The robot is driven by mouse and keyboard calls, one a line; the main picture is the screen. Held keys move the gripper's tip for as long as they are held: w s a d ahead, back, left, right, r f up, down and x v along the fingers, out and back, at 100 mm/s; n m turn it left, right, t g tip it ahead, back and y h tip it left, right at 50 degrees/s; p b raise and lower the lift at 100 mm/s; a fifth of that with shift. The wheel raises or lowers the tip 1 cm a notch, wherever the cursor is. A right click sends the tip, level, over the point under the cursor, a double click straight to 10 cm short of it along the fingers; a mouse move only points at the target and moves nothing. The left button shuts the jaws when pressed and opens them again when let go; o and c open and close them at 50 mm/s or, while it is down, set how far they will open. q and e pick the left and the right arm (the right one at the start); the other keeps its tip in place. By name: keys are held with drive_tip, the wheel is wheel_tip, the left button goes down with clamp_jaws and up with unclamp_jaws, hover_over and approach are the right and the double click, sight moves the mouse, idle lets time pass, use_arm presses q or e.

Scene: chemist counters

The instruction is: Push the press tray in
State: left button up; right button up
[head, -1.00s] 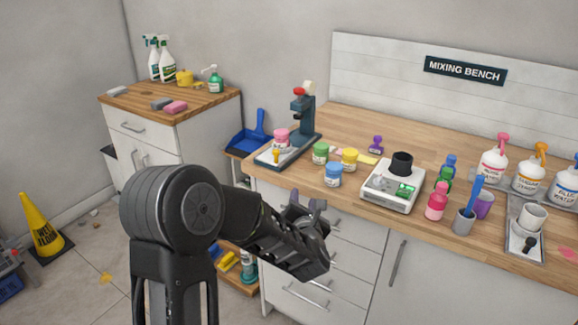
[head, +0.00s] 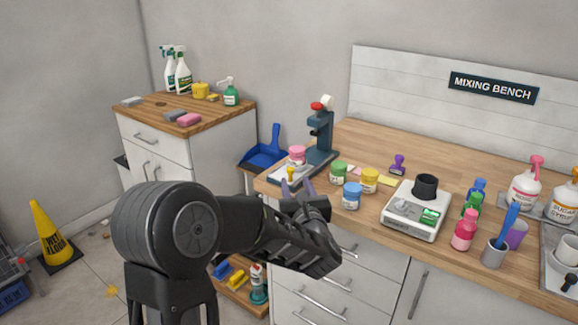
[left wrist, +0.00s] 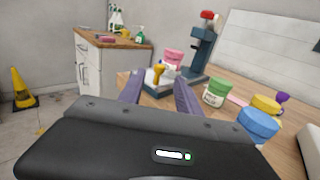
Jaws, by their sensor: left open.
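The press (head: 320,135), dark blue-grey with a red knob, stands at the left end of the mixing bench. Its pale tray (head: 284,176) sticks out at the front, with a small yellow handle (head: 291,173) on it. A pink-lidded jar (head: 297,155) stands on the tray. In the left wrist view the yellow handle (left wrist: 158,72) and pink jar (left wrist: 173,57) appear between and beyond the purple-grey fingers. My left gripper (head: 298,188) is open and empty, just in front of the tray, apparently apart from it. My right gripper is not in view.
Green (head: 338,172), yellow (head: 370,180) and blue (head: 352,195) lidded jars stand close right of the press. A scale (head: 416,210) with a black cup is farther right. A side cabinet (head: 165,150) stands to the left, beyond a gap holding a blue dustpan (head: 264,152).

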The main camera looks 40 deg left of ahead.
sight(291, 172)
use_arm(q)
drive_tip(key=p+x, duration=0.1)
drive_tip(key=x, duration=0.6)
drive_tip(key=shift+w+a+p, duration=0.2)
drive_tip(key=shift+a+p, duration=0.15)
drive_tip(key=shift+p, duration=0.05)
clamp_jaws()
idle(0.5)
idle(1.0)
